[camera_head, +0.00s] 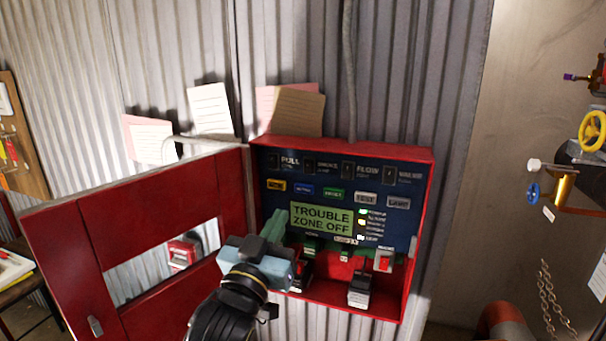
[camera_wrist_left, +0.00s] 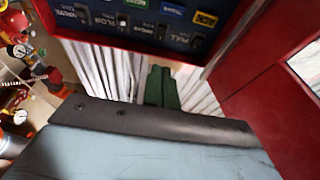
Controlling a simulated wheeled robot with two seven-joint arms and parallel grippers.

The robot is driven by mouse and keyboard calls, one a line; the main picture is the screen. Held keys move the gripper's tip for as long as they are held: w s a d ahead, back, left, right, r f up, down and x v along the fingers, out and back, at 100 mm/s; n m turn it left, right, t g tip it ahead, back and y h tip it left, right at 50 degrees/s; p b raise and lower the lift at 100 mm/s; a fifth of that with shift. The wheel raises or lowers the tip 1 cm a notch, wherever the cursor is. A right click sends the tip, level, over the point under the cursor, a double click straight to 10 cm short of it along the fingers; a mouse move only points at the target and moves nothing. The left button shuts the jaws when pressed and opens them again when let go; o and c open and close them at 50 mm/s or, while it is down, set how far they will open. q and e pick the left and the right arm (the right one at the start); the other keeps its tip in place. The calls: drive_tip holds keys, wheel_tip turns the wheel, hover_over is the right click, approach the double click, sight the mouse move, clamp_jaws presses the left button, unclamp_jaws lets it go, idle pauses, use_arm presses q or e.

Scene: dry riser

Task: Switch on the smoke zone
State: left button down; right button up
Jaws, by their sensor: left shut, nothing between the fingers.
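The red alarm panel (camera_head: 425,215) hangs on the corrugated wall with its door (camera_head: 125,200) swung open to the left. Its display (camera_head: 321,219) reads TROUBLE ZONE OFF. Along the top sit dark zone switches labelled pull, smoke, flow and valve; the smoke switch (camera_head: 309,167) is second from left, its position too small to tell. In the left wrist view the panel face is upside down, with the smoke switch (camera_wrist_left: 161,32) near the top. My left gripper (camera_head: 275,224) is shut and empty, in front of the panel's lower left; its green fingertips (camera_wrist_left: 162,86) appear apart from the switches. My right gripper is not in view.
Coloured buttons (camera_head: 334,194) run below the zone switches. A red pull device (camera_head: 383,260) and a dark block (camera_head: 359,289) sit in the panel's bottom. Papers (camera_head: 208,108) are on the wall above. Pipes and a yellow valve wheel (camera_head: 592,130) stand at right.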

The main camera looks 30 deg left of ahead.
use_arm(q)
drive_tip(key=p, duration=0.4)
approach(308, 164)
drive_tip(key=x, duration=0.5)
drive_tip(key=shift+r, duration=0.2)
drive_tip(key=shift+x, duration=0.9)
drive_tip(key=shift+f, duration=0.2)
